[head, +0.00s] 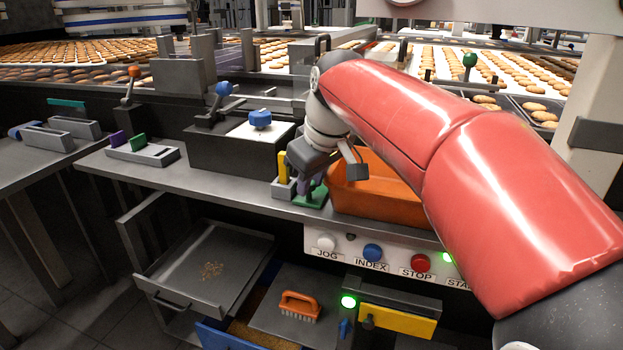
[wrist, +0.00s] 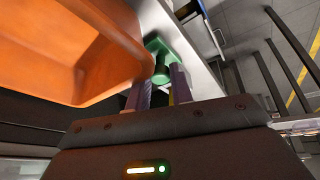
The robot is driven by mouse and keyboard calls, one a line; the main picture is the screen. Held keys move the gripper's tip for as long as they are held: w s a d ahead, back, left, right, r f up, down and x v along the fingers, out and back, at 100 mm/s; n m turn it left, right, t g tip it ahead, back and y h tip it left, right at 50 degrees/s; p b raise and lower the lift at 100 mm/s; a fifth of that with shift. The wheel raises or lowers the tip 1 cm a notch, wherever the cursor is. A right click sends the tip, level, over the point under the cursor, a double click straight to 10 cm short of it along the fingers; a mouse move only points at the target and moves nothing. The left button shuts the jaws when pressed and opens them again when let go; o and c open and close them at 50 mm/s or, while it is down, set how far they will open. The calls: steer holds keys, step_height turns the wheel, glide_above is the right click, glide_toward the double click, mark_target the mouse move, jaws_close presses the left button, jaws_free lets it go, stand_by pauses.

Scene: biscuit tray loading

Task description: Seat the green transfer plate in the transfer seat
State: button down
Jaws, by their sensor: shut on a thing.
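A green piece with a flat base and a round stem shows at my gripper (head: 316,182) in the head view. I take it for the green transfer plate (head: 311,199). My gripper is shut on its stem, low over the front edge of the counter. In the wrist view the green plate (wrist: 178,46) shows beyond the two purple-grey fingertips (wrist: 160,88), with its stem between them. I cannot tell whether its base touches the counter. I cannot clearly pick out the transfer seat; a small grey block (head: 282,190) with a yellow upright piece (head: 284,166) stands just left of the plate.
An orange bin (head: 375,200) stands close right of my gripper. A dark box with a blue knob (head: 260,119) is behind left. A grey rack (head: 142,153) holds a purple and a green piece. Buttons (head: 372,252) line the front below.

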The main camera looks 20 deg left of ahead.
steer(key=shift+f, duration=0.15)
steer(key=c, duration=1.5)
jaws_free()
steer(key=shift+r, duration=0.4)
steer(key=p+v, duration=0.1)
steer(key=v, duration=1)
steer(key=shift+s+d+r+p, duration=0.1)
steer(key=shift+r+p, duration=0.15)
steer(key=shift+p, duration=0.15)
